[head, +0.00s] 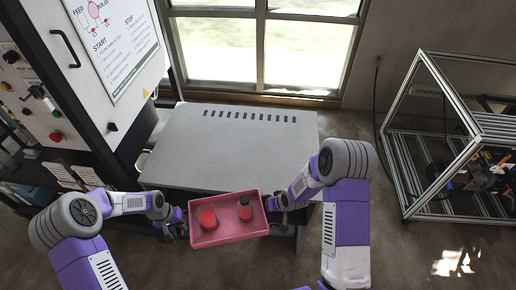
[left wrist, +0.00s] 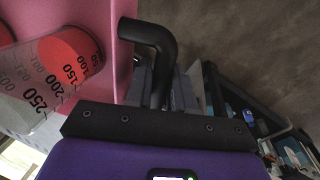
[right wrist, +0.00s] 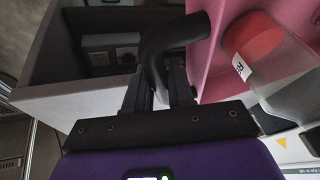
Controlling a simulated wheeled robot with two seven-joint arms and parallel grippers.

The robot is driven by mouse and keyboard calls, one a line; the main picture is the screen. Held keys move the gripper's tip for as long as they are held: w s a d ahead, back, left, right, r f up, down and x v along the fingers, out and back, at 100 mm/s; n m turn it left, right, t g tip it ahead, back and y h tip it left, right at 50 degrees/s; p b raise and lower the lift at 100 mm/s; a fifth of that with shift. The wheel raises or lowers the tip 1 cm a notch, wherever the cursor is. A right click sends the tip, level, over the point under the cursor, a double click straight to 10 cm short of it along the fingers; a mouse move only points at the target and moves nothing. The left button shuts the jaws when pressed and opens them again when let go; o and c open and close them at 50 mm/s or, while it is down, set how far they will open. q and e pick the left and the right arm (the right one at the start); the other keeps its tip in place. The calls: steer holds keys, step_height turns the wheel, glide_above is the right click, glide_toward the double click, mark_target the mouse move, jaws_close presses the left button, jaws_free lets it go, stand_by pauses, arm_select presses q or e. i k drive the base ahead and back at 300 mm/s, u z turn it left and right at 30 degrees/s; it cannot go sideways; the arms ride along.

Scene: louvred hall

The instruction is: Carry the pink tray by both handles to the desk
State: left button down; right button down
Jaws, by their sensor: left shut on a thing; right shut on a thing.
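The pink tray (head: 229,235) is held up in front of the near edge of the grey desk (head: 235,140). It carries two containers with red contents, a left one (head: 208,219) and a right one (head: 245,210). My left gripper (head: 183,223) is shut on the tray's left handle, a black bar (left wrist: 150,35) in the left wrist view. My right gripper (head: 272,204) is shut on the right handle, a black bar (right wrist: 172,40) in the right wrist view. The left wrist view shows a clear beaker with volume marks (left wrist: 60,70). The right wrist view shows a clear labelled container (right wrist: 270,60).
The desk top is bare apart from a row of dark slots near its back. A control cabinet (head: 85,50) stands at the left, close to the desk. An aluminium frame (head: 430,140) stands on the floor at the right. Windows (head: 262,45) are behind the desk.

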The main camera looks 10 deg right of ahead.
mark_target(234, 160)
steer(key=z, duration=0.2)
steer(key=i, duration=1)
